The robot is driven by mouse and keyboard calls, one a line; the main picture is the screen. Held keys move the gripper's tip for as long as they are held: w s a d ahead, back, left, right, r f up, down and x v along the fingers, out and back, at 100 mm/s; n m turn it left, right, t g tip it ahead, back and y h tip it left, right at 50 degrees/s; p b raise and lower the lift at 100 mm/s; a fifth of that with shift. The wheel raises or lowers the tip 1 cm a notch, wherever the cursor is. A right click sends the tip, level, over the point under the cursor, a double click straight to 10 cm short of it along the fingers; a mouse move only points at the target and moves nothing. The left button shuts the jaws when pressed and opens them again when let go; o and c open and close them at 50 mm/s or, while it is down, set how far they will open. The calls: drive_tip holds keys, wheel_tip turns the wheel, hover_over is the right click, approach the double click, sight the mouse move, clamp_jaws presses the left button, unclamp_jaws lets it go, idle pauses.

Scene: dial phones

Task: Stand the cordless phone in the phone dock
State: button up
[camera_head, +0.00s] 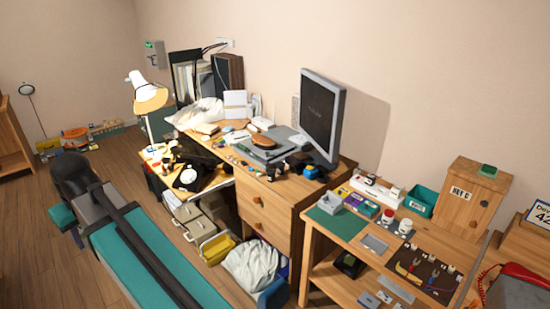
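I cannot make out the cordless phone or the phone dock for certain at this size. A black phone-like object with a pale round dial (188,177) sits at the left end of the desk. A red phone (520,277) with its handset shows at the lower right edge, partly cut off. A small dark object (348,264) lies on the lower shelf of the workbench; its kind is unclear. What looks like my own teal and black arm lies across the lower left, away from the desk. No gripper fingers are visible.
The wooden desk (283,190) is crowded, with a monitor (322,115) and white lamp (146,95). The workbench (336,227) holds small boxes and tools. Boxes and a white bag (252,266) fill the floor below the desk. Wooden floor (35,250) is open at left.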

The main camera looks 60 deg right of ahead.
drive_tip(key=s+d+f+n+g+h+p, duration=0.1)
drive_tip(key=s+d+n+g, duration=0.2)
drive_tip(key=d, duration=1.8)
drive_tip(key=s+d+f+n+g+h+p, duration=0.15)
drive_tip(key=d+n+g, duration=0.25)
drive_tip(key=d, duration=1.6)
drive_tip(key=s+d+f+n+h+p, duration=0.1)
drive_tip(key=s+d+n+h, duration=0.7)
drive_tip(key=s+d, duration=2.3)
drive_tip(key=d+h, duration=0.2)
drive_tip(key=d, duration=0.2)
drive_tip(key=shift+s+d+f, duration=0.15)
drive_tip(key=shift+s+d, duration=0.1)
drive_tip(key=shift+s, duration=0.1)
drive_tip(key=shift+f+h, duration=0.2)
drive_tip(key=shift+h, duration=0.05)
